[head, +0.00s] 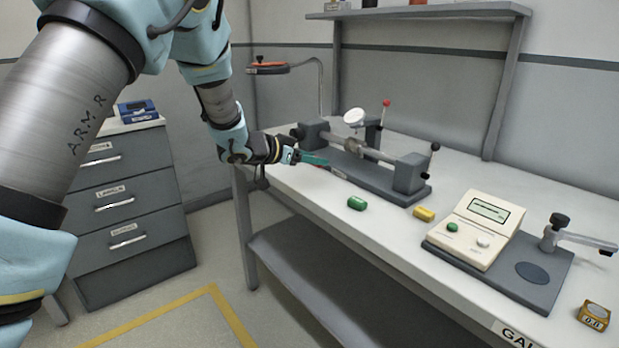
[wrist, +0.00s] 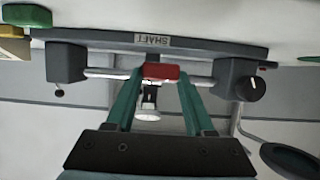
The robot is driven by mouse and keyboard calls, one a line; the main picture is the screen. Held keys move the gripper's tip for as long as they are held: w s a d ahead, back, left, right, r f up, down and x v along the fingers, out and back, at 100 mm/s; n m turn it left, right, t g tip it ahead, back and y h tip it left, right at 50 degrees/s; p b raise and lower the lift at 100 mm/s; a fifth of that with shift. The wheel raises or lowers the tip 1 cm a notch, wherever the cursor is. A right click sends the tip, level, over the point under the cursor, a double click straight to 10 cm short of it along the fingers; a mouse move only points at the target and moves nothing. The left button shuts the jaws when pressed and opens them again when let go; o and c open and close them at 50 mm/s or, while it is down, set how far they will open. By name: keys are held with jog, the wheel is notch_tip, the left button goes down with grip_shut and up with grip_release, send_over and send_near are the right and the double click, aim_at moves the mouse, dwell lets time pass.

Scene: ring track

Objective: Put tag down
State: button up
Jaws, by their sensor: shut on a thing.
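My gripper (head: 318,159) has green fingers and is over the bench's left part, by the near side of the grey shaft stand (head: 400,190). In the wrist view the fingertips close on a small red tag (wrist: 162,72). In the head view the tag is mostly hidden by the fingers. The wrist view shows the stand's base with a "SHAFT" label (wrist: 152,40) just beyond the tag. I cannot tell whether the tag touches the bench. A green tag (head: 357,203) and a yellow tag (head: 424,214) lie on the bench in front of the stand.
A cream display box (head: 478,228) on a dark plate stands at the right. A small amber gauge block (head: 594,315) is near the right front corner. A lamp-like arm (head: 268,68) rises at the back left. The bench front (head: 310,196) left of the green tag is clear.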

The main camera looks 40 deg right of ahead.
aim_at(312, 184)
jog(key=shift+f, duration=2.4)
jog(key=shift+f, duration=0.15)
jog(key=o, duration=1.3)
jog(key=shift+r, duration=0.2)
jog(key=v, duration=1.2)
jog(key=shift+f+b, duration=0.1)
jog(key=shift+b, duration=0.25)
